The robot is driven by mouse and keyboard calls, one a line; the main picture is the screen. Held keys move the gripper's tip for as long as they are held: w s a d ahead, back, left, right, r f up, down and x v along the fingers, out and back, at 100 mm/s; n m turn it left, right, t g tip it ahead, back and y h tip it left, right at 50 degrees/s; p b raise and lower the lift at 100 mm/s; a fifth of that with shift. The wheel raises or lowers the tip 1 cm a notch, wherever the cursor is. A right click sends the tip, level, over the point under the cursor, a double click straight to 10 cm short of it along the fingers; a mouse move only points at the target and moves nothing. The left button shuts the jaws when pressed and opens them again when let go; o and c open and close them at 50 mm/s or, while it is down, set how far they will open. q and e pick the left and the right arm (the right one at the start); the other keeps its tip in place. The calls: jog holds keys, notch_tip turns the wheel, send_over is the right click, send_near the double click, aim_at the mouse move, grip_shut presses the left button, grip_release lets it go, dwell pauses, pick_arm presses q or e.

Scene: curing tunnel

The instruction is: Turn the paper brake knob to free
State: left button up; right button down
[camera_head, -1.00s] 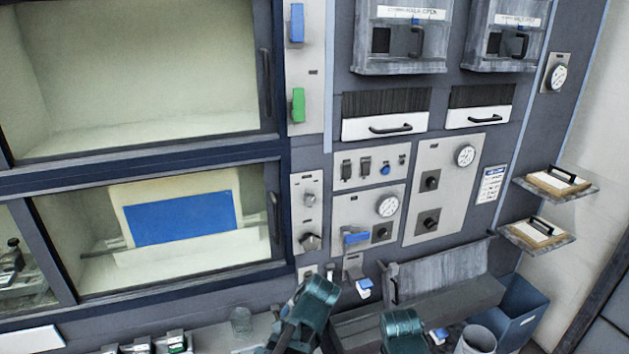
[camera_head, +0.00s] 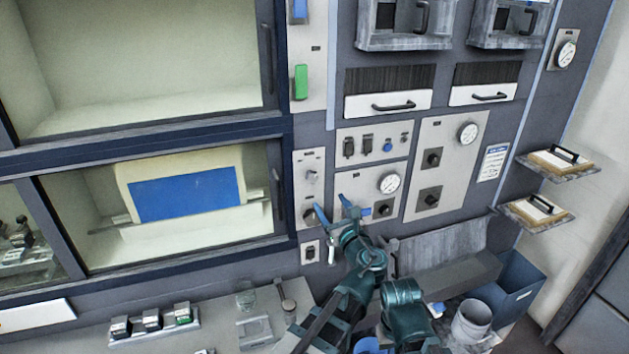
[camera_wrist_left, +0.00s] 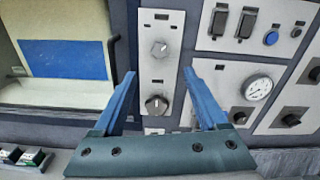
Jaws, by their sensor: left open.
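A narrow pale panel (camera_head: 309,160) right of the lower window carries two knobs, a light grey upper one (camera_head: 312,178) and a dark lower one (camera_head: 309,214). In the left wrist view the upper knob (camera_wrist_left: 159,48) and the lower knob (camera_wrist_left: 157,105) both show clearly. Their labels are too small to read, so I cannot tell which is the paper brake knob. My left gripper (camera_head: 332,208) is open and empty in front of this panel. In the left wrist view its blue fingers (camera_wrist_left: 160,76) stand wide apart on either side of the panel, with the lower knob between them.
A gauge panel (camera_head: 353,188) with switches sits to the right. The lower window (camera_head: 70,235) shows a roll with a blue sheet (camera_head: 187,194). A ledge (camera_head: 215,335) below holds small boxes and a jar. A blue bin (camera_head: 520,285) stands at lower right.

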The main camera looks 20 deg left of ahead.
aim_at(313, 177)
pick_arm(q)
jog(key=x, duration=1.3)
jog(key=shift+w+a, duration=0.15)
grip_shut()
